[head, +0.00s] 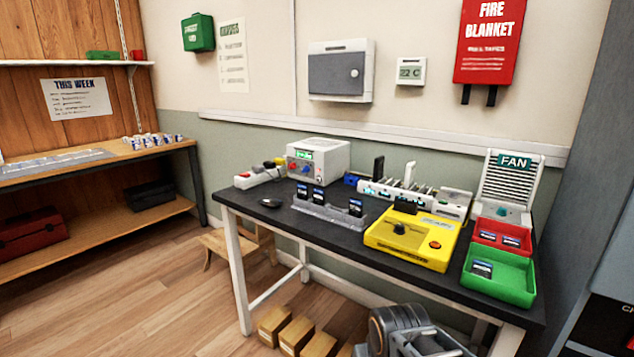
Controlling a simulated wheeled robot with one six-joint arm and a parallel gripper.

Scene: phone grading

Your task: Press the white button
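I cannot make out a white button clearly at this size. A yellow box (412,240) on the dark workbench has a dark knob on its top and an orange-red round button (435,245). A white instrument (319,158) with a green display and red and blue knobs stands at the back of the bench. A white power strip (260,176) lies left of it. Part of my arm, grey and white, shows at the bottom edge, in front of the bench and below its top. My gripper is not in view.
The dark workbench (340,235) holds a grey rack (330,211) with phones, a white slotted dock (395,194), red (502,236) and green (498,290) trays, and a fan (508,187) at right. Cardboard boxes (294,334) lie below. Floor at left is clear.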

